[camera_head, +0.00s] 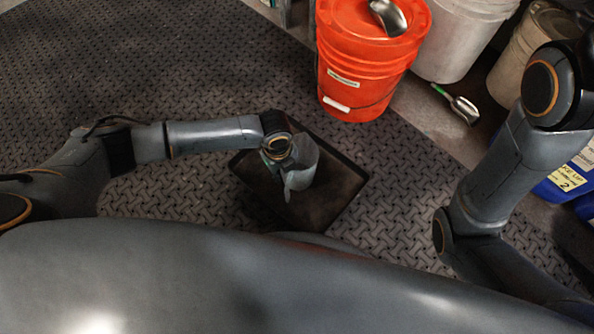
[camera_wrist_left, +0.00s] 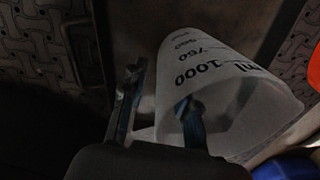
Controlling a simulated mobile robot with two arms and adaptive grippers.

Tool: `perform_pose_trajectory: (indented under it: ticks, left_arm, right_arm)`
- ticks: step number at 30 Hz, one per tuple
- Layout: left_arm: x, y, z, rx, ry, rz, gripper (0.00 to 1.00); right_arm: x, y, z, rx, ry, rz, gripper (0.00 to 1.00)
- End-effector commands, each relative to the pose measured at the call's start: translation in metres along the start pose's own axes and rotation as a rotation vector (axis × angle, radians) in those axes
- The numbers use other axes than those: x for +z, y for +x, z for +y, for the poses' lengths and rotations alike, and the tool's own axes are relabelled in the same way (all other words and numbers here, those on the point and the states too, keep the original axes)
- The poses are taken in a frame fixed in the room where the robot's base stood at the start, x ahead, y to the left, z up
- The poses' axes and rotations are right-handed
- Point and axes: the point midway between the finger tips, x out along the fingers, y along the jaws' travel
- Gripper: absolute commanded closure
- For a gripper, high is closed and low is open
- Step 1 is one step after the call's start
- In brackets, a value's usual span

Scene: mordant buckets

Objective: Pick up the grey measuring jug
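The grey measuring jug (camera_head: 303,168) stands over the dark tray (camera_head: 335,195) in the head view. In the left wrist view the jug (camera_wrist_left: 235,105) looks pale, with black marks including "1000" and "ml". My left gripper (camera_head: 278,158) is at the jug's left side, partly hidden by its own wrist. In the left wrist view the left gripper (camera_wrist_left: 158,112) has its fingers apart. One finger is outside the jug and the other overlaps its mouth, with the near wall between them. Firm contact is not clear. My right arm shows at the right, but its gripper does not.
An orange bucket (camera_head: 350,85) with a metal scoop (camera_head: 388,17) on its lid stands behind the tray. A white bucket (camera_head: 458,40) and a beige bucket (camera_head: 522,62) are farther right. Another scoop (camera_head: 462,108) lies on the floor. The patterned mat (camera_head: 130,70) is clear at left.

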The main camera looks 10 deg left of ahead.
Motion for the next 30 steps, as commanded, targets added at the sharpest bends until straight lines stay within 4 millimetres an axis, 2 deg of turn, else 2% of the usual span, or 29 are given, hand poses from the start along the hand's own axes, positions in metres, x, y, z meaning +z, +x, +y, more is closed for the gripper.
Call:
perform_pose_trajectory:
  ticks: [8, 12, 13, 30]
  left_arm:
    - [-0.0001, 0.0009, -0.0002, 0.000, 0.001, 0.000, 0.70]
    - [-0.0001, 0.0009, -0.0001, 0.000, 0.001, 0.000, 0.99]
    - [-0.0001, 0.0009, -0.0001, 0.000, 0.001, 0.000, 1.00]
    - [-0.0007, -0.0047, -0.0001, -0.001, 0.000, 0.000, 1.00]
  right_arm:
    - [-0.0011, 0.0016, -0.0003, -0.002, -0.001, 0.004, 0.60]
    - [-0.0010, 0.0015, -0.0004, -0.002, -0.001, 0.004, 0.60]
    - [-0.0010, 0.0014, -0.0004, -0.002, 0.000, 0.004, 0.60]
    - [0.0041, 0.0002, 0.0016, 0.004, 0.001, -0.011, 0.60]
